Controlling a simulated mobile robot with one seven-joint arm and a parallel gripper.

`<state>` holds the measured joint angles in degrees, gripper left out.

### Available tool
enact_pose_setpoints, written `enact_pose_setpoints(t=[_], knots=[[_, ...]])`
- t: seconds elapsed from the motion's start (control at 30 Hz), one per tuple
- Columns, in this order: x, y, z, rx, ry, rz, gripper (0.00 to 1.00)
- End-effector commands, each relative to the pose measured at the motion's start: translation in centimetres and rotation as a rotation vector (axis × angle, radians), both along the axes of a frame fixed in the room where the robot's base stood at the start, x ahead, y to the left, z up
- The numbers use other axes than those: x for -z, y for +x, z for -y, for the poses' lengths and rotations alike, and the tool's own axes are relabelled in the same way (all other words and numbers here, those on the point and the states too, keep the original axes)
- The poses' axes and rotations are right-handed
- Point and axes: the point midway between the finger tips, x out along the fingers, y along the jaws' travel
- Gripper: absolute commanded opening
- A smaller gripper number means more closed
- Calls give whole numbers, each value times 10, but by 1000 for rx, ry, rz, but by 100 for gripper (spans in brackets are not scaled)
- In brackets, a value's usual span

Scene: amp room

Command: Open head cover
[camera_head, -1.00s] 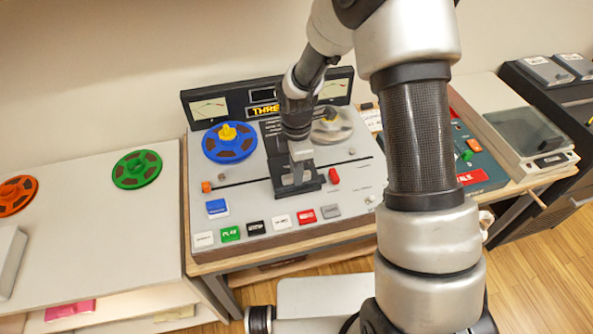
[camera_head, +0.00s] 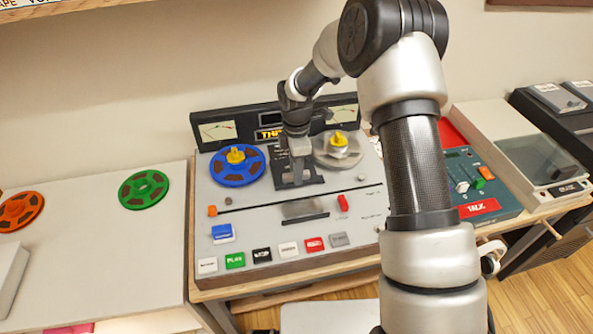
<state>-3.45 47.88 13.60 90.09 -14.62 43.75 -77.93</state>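A reel-to-reel tape machine (camera_head: 255,202) stands on the wooden desk, with a blue reel (camera_head: 237,166) on its left and a clear grey reel (camera_head: 338,150) on its right. In the front middle of its deck is a small grey plate with a dark front bar, which looks like the head cover (camera_head: 304,210). Whether it is open or closed is hard to tell. My gripper (camera_head: 300,183) points down just behind this part, with its dark fingers apart and nothing visible between them. It hides part of the deck between the reels.
A row of coloured buttons (camera_head: 262,254) lines the machine's front edge, and a red switch (camera_head: 343,202) is right of the plate. A green reel (camera_head: 143,189) and an orange reel (camera_head: 20,210) lie on the left table. A talk console (camera_head: 480,207) stands at right.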

Motion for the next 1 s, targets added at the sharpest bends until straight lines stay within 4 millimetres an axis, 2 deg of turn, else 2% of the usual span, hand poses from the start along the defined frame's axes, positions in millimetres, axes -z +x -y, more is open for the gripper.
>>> enact_pose_setpoints(t=[0.33,0.47,0.57,1.0], knots=[[-1,0,0,0,0,0,34],[-11,0,0,0,0,2,34],[-29,1,0,0,1,4,34],[-134,1,0,0,1,4,34]])
